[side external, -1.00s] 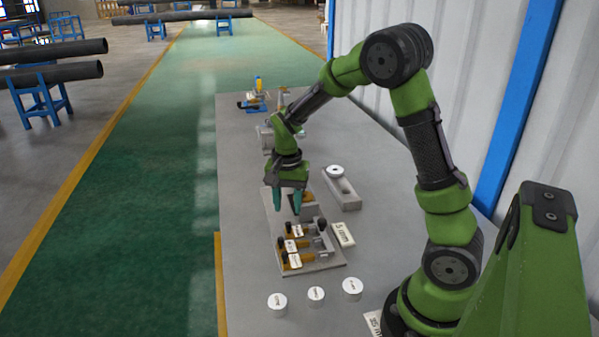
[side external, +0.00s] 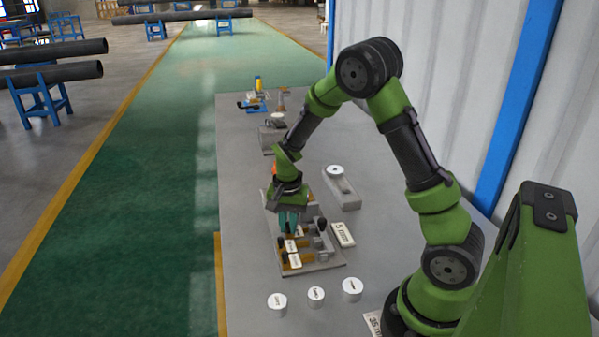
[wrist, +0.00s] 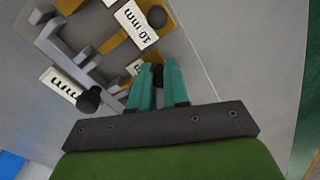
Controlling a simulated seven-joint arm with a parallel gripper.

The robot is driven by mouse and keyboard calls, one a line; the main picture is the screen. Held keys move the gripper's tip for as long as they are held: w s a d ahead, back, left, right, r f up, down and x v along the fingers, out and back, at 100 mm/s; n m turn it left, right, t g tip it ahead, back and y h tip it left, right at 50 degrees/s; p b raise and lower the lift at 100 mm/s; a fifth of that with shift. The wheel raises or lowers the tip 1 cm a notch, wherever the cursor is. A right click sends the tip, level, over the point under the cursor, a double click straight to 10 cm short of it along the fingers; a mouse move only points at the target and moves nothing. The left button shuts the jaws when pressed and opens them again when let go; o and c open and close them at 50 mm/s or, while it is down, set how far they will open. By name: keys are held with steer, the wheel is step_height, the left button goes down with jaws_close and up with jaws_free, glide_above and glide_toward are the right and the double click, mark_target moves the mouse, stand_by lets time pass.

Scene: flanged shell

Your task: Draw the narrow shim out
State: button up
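A grey fixture (side external: 318,266) on the bench holds several yellow shims with white labels and black knobs. My gripper (side external: 288,232) is over its middle, pointing down. In the wrist view, my teal fingers (wrist: 158,68) stand close on both sides of a black knob (wrist: 157,78) and appear to touch it. That knob belongs to a yellow shim (wrist: 131,73) whose label is mostly hidden by a finger, so its size cannot be read. A shim labelled 10 mm (wrist: 137,24) lies beside it, with its own knob (wrist: 157,16). The front shim (side external: 294,262) shows in the side view.
A white 5 mm plate (side external: 342,234) lies right of the fixture. A separate black knob (wrist: 90,98) stands near my left finger. Several white cylinders (side external: 316,296) stand in front. A grey block with a round disc (side external: 336,171) is behind right.

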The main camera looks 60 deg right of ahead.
mark_target(275, 236)
jaws_close()
steer(key=shift+w+a, duration=1.3)
steer(key=o, duration=0.7)
jaws_free()
step_height(275, 236, up, 17)
